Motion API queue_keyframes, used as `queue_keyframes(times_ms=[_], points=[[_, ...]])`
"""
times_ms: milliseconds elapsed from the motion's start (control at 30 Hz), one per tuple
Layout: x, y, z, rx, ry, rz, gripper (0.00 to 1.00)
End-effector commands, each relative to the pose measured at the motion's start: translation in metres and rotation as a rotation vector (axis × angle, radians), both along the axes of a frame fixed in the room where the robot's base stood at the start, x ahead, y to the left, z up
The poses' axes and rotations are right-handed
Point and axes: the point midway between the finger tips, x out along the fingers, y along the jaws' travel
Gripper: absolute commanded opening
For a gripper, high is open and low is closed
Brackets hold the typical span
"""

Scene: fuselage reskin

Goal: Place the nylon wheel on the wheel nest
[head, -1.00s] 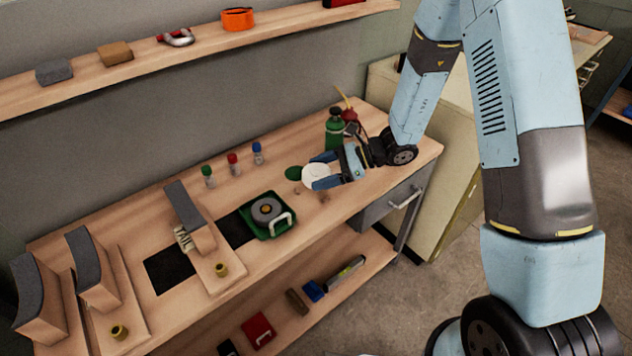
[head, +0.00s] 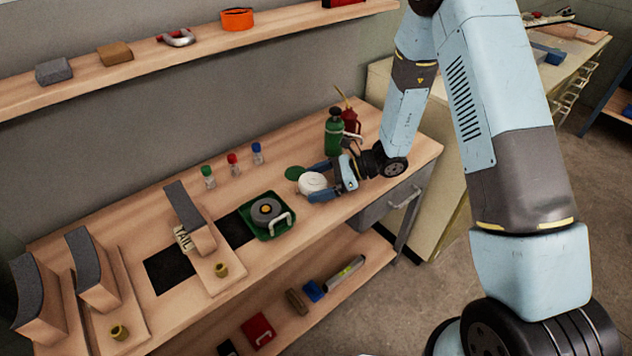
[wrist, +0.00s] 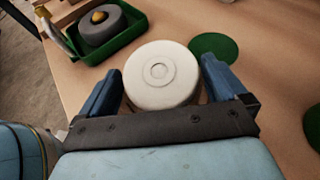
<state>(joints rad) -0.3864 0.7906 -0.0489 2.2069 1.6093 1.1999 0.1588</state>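The white nylon wheel (head: 311,182) lies flat, low over the right part of the bench. In the wrist view the wheel (wrist: 160,76) sits between the two blue fingers of my gripper (wrist: 160,85). The left finger is very close to its rim and a thin gap seems to show at the right. I cannot tell whether the fingers press on it. My gripper (head: 322,181) also shows in the head view. The wheel nest is not clearly seen; the spot under the wheel is hidden.
A green disc (head: 295,173) lies just behind the wheel. A green tray (head: 266,232) with a grey wheel (head: 266,211) stands to the left. A green bottle (head: 334,135) and a red oil can (head: 351,122) stand behind my gripper. Small bottles stand farther left.

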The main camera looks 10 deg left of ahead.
Motion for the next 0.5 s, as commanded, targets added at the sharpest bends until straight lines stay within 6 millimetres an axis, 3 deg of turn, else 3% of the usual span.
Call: queue_keyframes(times_ms=[267,500], points=[[0.001,-0.001,0.002,0.002,-0.001,-0.001,1.0],[0.008,-0.025,0.012,0.003,-0.003,-0.004,1.0]])
